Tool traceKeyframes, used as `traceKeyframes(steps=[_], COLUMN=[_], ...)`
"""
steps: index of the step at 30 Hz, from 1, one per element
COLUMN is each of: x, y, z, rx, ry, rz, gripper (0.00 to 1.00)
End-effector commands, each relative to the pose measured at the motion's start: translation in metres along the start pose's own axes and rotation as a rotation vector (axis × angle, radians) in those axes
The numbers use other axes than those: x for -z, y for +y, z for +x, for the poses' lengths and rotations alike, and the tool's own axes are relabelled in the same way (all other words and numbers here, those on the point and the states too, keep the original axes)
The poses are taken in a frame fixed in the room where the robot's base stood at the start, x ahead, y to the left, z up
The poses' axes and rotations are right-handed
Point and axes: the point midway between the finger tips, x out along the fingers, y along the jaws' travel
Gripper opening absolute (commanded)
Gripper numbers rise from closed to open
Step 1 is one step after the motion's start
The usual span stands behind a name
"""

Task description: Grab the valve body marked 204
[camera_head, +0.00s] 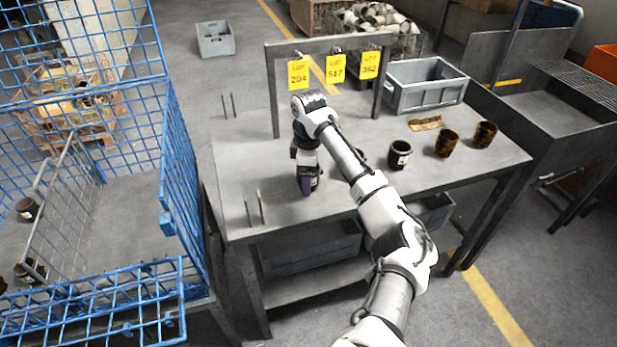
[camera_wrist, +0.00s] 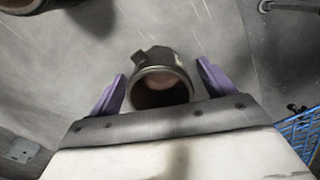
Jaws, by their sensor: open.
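A dark, hollow valve body (camera_wrist: 160,75) stands on the table between the two purple fingers of my gripper (camera_wrist: 161,70) in the wrist view, with a gap at each side. No number on it is readable. In the head view my gripper (camera_head: 306,185) points down at the table's left part, and this valve body (camera_head: 317,173) is mostly hidden behind it. My gripper is open. A yellow tag reading 204 (camera_head: 299,74) hangs on the left of the grey frame. Another dark valve body with a pale label (camera_head: 399,155) stands to the right, its marking too small to read.
Yellow tags 517 (camera_head: 336,68) and 382 (camera_head: 370,65) hang on the frame (camera_head: 276,100). Two brown-mottled cylinders (camera_head: 447,144) (camera_head: 485,134) stand at the table's right. A grey crate (camera_head: 425,95) sits behind. Thin upright rods (camera_head: 254,208) rise at the left edge, near a blue cage (camera_head: 185,190).

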Motion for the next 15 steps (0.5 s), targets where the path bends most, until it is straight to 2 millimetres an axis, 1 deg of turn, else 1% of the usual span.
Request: traceKeyframes(steps=[2,15], x=[-0.0001,-0.0001], y=[0.0001,0.0000], z=[0.0001,-0.0003], rx=[0.000,0.000], ry=[0.000,0.000], rz=[0.000,0.000], gripper=[0.82,0.24])
